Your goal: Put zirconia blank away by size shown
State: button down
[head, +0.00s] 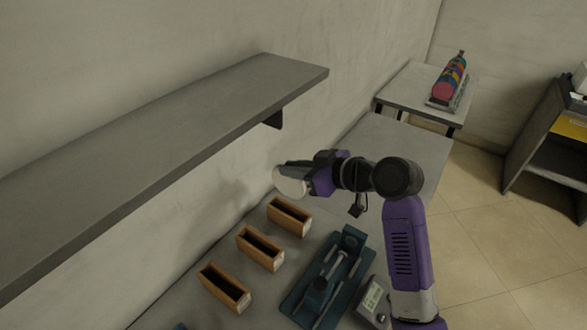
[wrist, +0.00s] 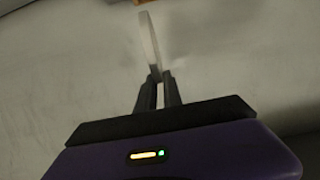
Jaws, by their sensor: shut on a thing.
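My gripper (head: 306,183) is shut on the zirconia blank (head: 289,181), a white disc. It holds the disc in the air near the wall, above the far end of the row of wooden boxes. In the wrist view the blank (wrist: 149,40) stands edge-on between the fingertips of my gripper (wrist: 158,82). Three open-topped wooden boxes stand in a row on the bench: a near box (head: 238,300), a middle box (head: 276,262) and a far box (head: 304,229). Their insides look dark. Small pale labels are on their ends, too small to read.
A grey shelf (head: 200,135) juts from the wall above the bench's left side. A teal measuring fixture (head: 299,303) and a small grey display unit (head: 374,300) stand right of the boxes. A side table (head: 405,88) at the back holds a colourful rolled object (head: 452,80).

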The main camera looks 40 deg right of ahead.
aim_at(293, 198)
jog(key=shift+f+b, duration=4.05)
jog(key=shift+f, duration=1.25)
jog(key=c, duration=1.4)
grip_release()
jog(key=v, duration=0.8)
jog(key=shift+b, duration=0.4)
